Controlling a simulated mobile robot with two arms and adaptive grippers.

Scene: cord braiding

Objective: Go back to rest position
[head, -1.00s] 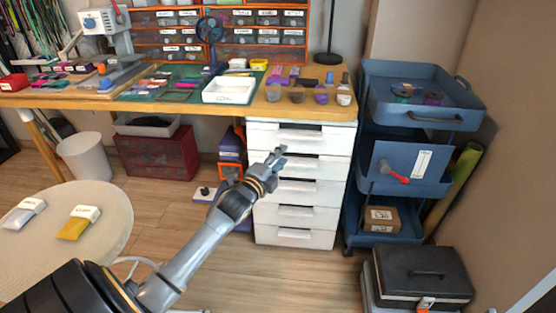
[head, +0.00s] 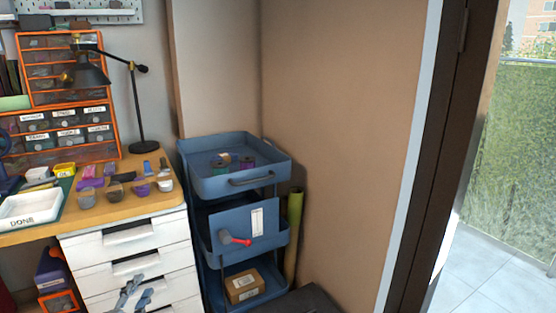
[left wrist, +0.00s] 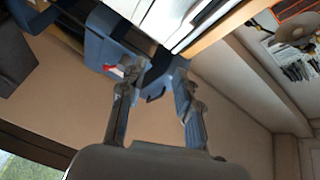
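My left gripper (head: 132,292) shows at the bottom of the head view, in front of the white drawer unit (head: 128,241). In the left wrist view my left gripper (left wrist: 155,112) has its two fingers spread wide apart. Nothing is between them, and the blue cart (left wrist: 105,48) stands beyond. My right gripper is in neither view.
The blue cart (head: 228,178) stands right of the drawers, holding spools on top and a cardboard box (head: 243,285) low down. The wooden desk (head: 105,209) carries a white DONE tray (head: 32,208), a black lamp (head: 137,105) and several small pots. A doorway is at right.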

